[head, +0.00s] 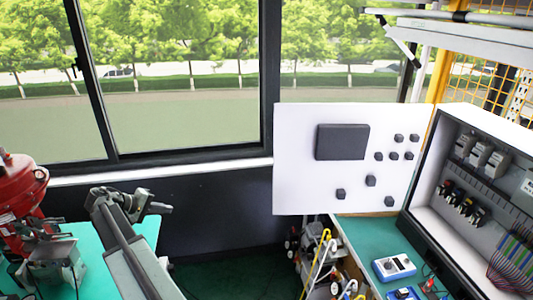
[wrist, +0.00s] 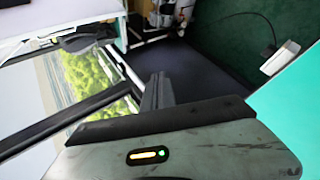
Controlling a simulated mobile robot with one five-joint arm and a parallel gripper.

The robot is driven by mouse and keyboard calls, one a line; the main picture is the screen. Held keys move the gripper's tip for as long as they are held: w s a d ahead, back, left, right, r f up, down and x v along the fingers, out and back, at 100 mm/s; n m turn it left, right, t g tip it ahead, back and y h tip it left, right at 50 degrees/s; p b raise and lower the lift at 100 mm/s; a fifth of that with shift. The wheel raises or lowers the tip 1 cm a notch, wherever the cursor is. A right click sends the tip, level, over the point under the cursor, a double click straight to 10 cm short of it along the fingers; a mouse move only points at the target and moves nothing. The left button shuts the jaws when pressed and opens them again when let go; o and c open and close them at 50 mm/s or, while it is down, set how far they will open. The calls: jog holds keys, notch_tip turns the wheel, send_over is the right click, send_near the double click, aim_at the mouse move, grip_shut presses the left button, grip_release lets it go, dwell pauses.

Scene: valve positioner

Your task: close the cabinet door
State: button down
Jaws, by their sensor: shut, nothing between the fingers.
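The cabinet door (head: 300,185) is a white panel with a dark rectangle and several small dark knobs. It stands wide open to the left of the cabinet (head: 418,210) in the head view. The open cabinet shows switches, dark modules and ribbon wires inside. My gripper (head: 160,208) is at the left, well apart from the door, in front of the dark wall below the window. In the wrist view its fingers (wrist: 157,92) are together and empty. I cannot make out the door for certain in the wrist view.
A teal bench (head: 352,232) below the cabinet holds a blue-and-white meter (head: 393,267). Bottles and tools (head: 318,262) stand left of it. A red machine (head: 20,195) is on a teal table at the left. Dark floor (head: 235,270) lies between. A window (head: 180,80) is behind.

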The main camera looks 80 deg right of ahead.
jog(key=s+d+r+m+g+h, duration=0.1)
jog(key=s+d+r+g, duration=0.25)
jog(key=s+d, duration=0.4)
jog(key=s+d+r+m+g, duration=0.2)
jog(key=s+d+r, duration=0.25)
jog(key=d, duration=0.55)
jog(key=s+d+r+g, duration=0.1)
jog(key=s+d+r, duration=0.1)
jog(key=s, duration=0.4)
jog(key=s+d+r+m+g, duration=0.1)
jog(key=s+d, duration=0.3)
jog(key=s, duration=0.3)
jog(key=s+d+r+g, duration=0.1)
jog(key=s+d+r, duration=0.1)
jog(key=s, duration=0.5)
jog(key=shift+d+r+g, duration=0.3)
jog(key=shift+d+g, duration=0.05)
jog(key=shift+d, duration=0.4)
